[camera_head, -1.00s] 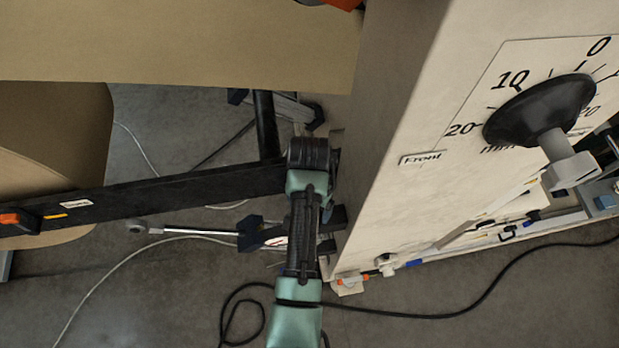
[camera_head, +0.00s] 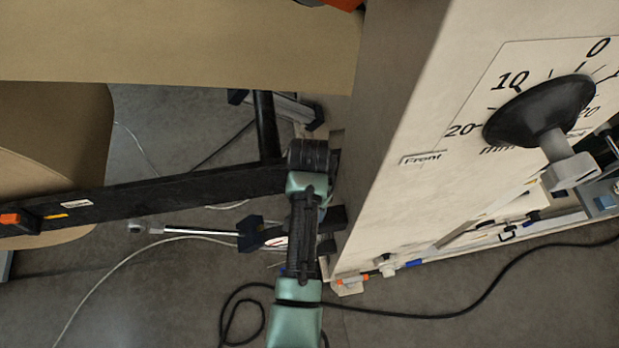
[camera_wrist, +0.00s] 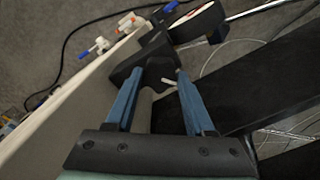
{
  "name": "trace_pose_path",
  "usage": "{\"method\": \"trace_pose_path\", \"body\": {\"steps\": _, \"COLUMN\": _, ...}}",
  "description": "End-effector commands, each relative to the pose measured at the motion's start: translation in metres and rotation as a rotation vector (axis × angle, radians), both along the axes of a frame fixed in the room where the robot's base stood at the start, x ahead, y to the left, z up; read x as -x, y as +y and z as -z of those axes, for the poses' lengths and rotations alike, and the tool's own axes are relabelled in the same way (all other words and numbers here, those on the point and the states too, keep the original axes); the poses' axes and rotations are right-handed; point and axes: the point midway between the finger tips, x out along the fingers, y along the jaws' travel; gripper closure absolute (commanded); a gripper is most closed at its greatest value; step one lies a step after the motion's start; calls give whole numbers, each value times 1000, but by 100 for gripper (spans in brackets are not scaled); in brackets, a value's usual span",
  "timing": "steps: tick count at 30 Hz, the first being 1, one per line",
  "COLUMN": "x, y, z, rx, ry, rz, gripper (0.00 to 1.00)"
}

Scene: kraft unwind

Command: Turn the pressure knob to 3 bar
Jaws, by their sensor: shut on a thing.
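My gripper (camera_wrist: 155,80) has two blue fingers reaching to a black part with a small white pointer (camera_wrist: 169,82) at its near side. The fingers are closed on this part, which looks like the pressure knob (camera_wrist: 154,60); its scale and setting cannot be read. A round black gauge (camera_wrist: 196,22) stands just beyond it in the wrist view. In the head view a pale gauge face with a red mark (camera_head: 274,242) shows beside my arm. My arm hides the fingers and the knob there.
A cream panel (camera_head: 400,170) rises right of my arm, with a large black dial (camera_head: 540,110) on its top. A black beam (camera_head: 150,205) runs left, below a brown paper roll (camera_head: 50,130). A black cable (camera_head: 430,316) lies on the floor.

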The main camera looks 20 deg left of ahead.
Motion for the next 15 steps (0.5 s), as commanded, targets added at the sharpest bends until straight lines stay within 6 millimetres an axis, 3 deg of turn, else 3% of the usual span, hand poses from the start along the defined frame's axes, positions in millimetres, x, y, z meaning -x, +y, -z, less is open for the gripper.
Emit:
{"method": "trace_pose_path", "body": {"steps": 8, "x": -1, "y": 0, "z": -2, "rx": 1, "ry": -1, "rz": -105, "gripper": 100}}
{"method": "trace_pose_path", "body": {"steps": 15, "x": -1, "y": 0, "z": -3, "rx": 1, "ry": -1, "rz": -299, "gripper": 100}}
